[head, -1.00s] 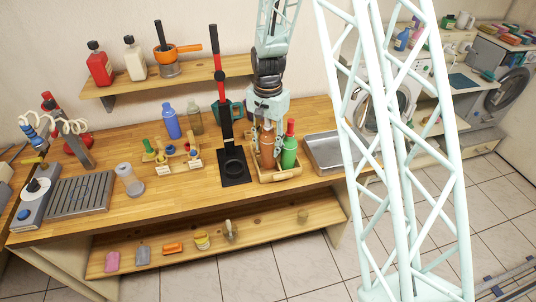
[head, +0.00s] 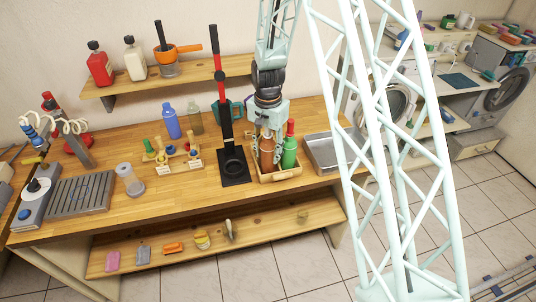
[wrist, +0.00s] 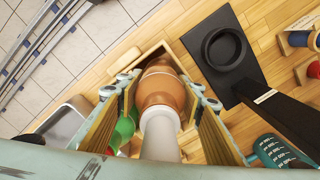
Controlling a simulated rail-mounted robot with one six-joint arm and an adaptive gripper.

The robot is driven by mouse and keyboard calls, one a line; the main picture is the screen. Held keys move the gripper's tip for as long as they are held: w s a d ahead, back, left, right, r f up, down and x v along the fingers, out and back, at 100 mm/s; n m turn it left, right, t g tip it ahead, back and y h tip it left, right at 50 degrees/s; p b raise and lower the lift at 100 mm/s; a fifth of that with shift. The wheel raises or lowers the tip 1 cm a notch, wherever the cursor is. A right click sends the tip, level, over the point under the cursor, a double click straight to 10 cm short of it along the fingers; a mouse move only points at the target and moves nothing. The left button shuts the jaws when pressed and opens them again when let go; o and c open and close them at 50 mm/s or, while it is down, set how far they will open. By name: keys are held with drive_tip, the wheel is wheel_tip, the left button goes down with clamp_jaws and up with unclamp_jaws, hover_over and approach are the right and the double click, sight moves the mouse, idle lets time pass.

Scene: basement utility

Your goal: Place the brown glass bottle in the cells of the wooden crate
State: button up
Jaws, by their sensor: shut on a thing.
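The brown glass bottle (head: 266,152) is upright between the fingers of my gripper (head: 269,140), which is shut on it. Its lower end is hidden by the front wall of the wooden crate (head: 281,174), on the crate's left side. I cannot tell whether it touches the crate floor. A green bottle with a red top (head: 289,150) stands in the crate just to the right. In the wrist view the brown bottle (wrist: 160,87) lies between my two finger pads, its pale neck toward the camera. The green bottle (wrist: 124,131) is partly hidden by a finger.
A black stand with a tall red-and-black lever (head: 234,165) is close left of the crate. A grey metal tray (head: 322,154) is close on its right. A rack with coloured pieces (head: 175,160) and blue bottle (head: 171,122) are further left. The bench front (head: 215,200) is clear.

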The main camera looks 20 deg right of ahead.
sight(268, 130)
drive_tip(key=shift+f, duration=0.35)
drive_tip(key=shift+f, duration=0.15)
drive_tip(key=o, duration=0.8)
drive_tip(key=shift+o, duration=0.2)
drive_tip(key=shift+r+b, duration=0.35)
drive_tip(key=shift+r, duration=5.8)
